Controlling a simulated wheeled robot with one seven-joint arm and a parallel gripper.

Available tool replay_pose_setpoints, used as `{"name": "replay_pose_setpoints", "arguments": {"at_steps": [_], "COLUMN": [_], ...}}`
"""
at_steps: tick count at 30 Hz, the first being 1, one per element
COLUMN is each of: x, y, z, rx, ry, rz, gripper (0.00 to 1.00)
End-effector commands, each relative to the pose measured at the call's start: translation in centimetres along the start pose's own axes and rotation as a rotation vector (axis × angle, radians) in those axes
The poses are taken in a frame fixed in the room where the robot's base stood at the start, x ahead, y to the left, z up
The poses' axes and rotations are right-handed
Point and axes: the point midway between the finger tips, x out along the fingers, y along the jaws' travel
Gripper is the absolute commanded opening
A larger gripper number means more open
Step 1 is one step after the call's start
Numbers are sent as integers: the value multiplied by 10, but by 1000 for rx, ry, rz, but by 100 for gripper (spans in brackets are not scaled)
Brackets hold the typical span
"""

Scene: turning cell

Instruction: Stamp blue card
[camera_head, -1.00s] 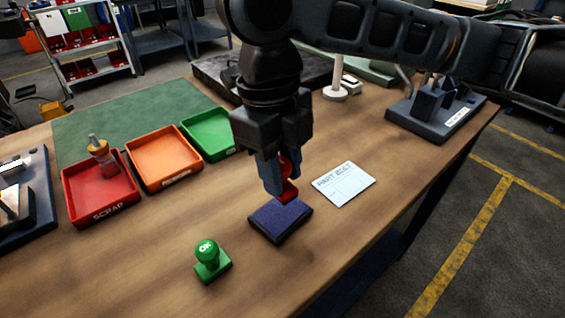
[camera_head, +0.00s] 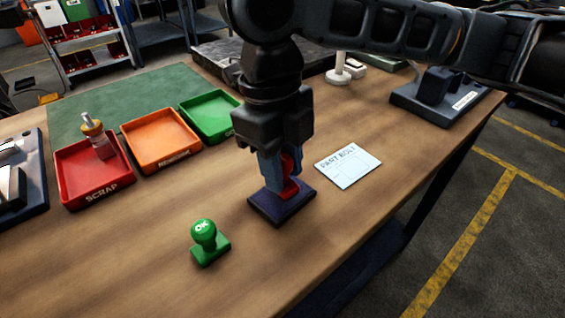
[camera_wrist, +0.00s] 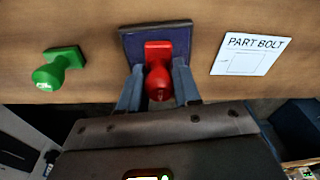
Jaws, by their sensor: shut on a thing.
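My gripper (camera_head: 280,175) is shut on a red stamp (camera_head: 290,187) and holds it upright over the dark blue ink pad (camera_head: 266,210). The stamp's base appears to rest on the pad. In the wrist view the red stamp (camera_wrist: 158,68) sits between my two fingers, with the pad (camera_wrist: 132,42) behind it. A pale blue card (camera_head: 348,166) printed "PART BOLT" lies flat on the bench, right of the pad. It also shows in the wrist view (camera_wrist: 249,54). A green "OK" stamp (camera_head: 207,243) stands left of the pad.
A red scrap tray (camera_head: 92,171) holding a part, an orange tray (camera_head: 160,140) and a green tray (camera_head: 209,117) stand at the left back. A dark fixture (camera_head: 440,98) stands at the right back. The wooden bench is clear around the card.

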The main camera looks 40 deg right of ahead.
Motion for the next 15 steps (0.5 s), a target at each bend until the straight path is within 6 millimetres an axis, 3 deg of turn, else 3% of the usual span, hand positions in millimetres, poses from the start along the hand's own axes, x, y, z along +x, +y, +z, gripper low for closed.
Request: {"name": "replay_pose_setpoints", "arguments": {"at_steps": [15], "x": [4], "y": [0], "z": [0], "rx": [0], "ry": [0], "rz": [0], "gripper": [13]}}
